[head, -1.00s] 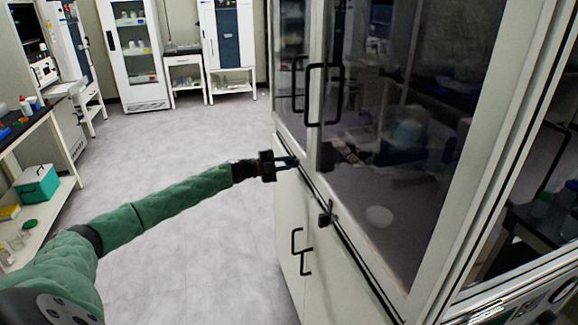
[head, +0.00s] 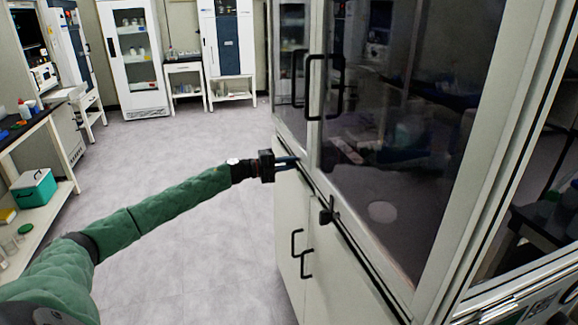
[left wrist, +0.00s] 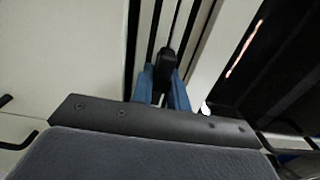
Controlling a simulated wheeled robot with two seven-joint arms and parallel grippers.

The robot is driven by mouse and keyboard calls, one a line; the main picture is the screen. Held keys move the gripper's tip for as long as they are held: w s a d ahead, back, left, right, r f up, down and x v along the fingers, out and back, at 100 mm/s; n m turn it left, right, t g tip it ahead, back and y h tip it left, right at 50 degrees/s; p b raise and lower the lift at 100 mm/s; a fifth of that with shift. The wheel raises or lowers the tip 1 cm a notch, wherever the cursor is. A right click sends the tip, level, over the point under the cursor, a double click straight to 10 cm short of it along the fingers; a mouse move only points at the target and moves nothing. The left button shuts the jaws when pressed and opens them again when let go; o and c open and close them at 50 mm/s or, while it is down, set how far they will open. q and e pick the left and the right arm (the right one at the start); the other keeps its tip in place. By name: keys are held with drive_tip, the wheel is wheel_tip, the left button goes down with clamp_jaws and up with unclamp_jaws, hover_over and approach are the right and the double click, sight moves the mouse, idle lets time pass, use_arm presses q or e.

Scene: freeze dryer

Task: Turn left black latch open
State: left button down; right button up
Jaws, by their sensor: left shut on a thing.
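My left gripper (head: 288,162) reaches in from the left to the front edge of the tall white cabinet, at the seam between its upper glass doors and lower doors. In the left wrist view its two blue fingers (left wrist: 163,92) are shut on a small black latch (left wrist: 165,62), one finger on each side. In the head view that latch is hidden behind the fingers. A second black latch (head: 326,215) sits further right along the same seam, apart from the gripper. My right gripper is not in view.
Black handles (head: 325,88) stand out from the glass doors above, and black handles (head: 300,254) from the lower doors. A bench with a green box (head: 34,188) is at the left. The floor (head: 190,130) between is clear.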

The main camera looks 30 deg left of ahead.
use_arm(q)
drive_tip(key=shift+d+f, duration=0.1)
drive_tip(key=shift+f, duration=0.05)
drive_tip(key=c, duration=1.4)
unclamp_jaws()
